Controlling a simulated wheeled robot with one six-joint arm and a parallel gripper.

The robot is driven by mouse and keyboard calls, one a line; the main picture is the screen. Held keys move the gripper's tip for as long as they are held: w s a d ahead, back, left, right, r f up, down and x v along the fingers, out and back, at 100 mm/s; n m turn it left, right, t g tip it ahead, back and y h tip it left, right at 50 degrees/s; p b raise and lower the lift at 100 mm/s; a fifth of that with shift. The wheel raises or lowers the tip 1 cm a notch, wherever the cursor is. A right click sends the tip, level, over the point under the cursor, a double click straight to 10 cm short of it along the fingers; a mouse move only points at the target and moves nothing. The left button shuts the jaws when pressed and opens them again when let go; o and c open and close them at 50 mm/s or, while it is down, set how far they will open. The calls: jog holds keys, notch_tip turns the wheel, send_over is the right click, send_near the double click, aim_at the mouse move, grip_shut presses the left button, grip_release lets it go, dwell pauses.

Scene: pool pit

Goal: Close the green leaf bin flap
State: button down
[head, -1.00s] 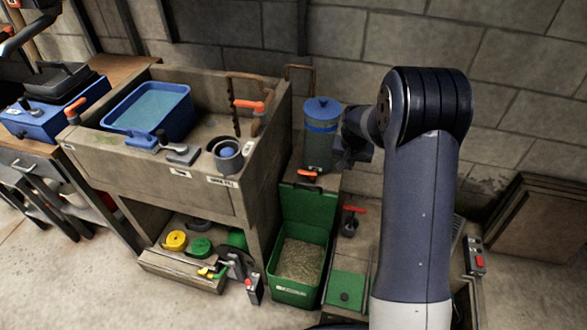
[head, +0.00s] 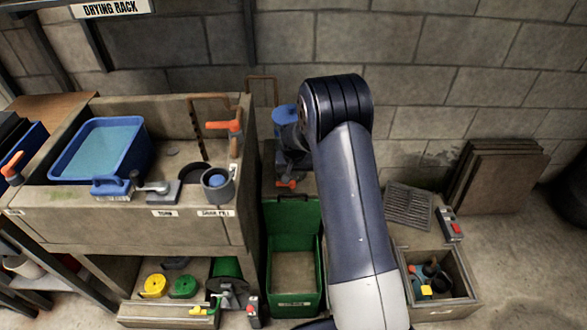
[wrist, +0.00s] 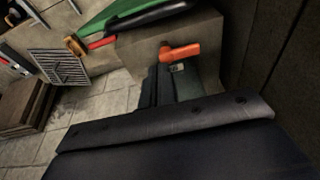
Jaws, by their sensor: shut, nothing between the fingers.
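The green leaf bin (head: 309,279) stands on the floor in the middle of the head view, with brown leaf litter inside. Its green flap (head: 291,222) stands up open at the back of the bin. A green panel (wrist: 135,12) at the top of the wrist view looks like the flap, though its edge is cut off. My gripper (head: 291,163) is shut and empty, above and behind the flap, in front of a blue-lidded canister (head: 284,114). Its fingertips are small and dark here. My arm hides the space right of the bin.
An orange lever (head: 286,184) sits behind the flap and shows close in the wrist view (wrist: 180,51). A stone sink bench (head: 120,232) stands left. At right are a grate (head: 409,204), a red-button box (head: 450,224) and an open crate (head: 441,312).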

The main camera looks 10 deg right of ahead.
jog(key=shift+s+a+f, duration=0.2)
jog(key=shift+s+f, duration=0.45)
jog(key=shift+s, duration=0.15)
jog(key=shift+s+a+f, duration=0.15)
jog(key=shift+s+f, duration=0.45)
jog(key=shift+s, duration=0.2)
jog(key=shift+f, duration=0.15)
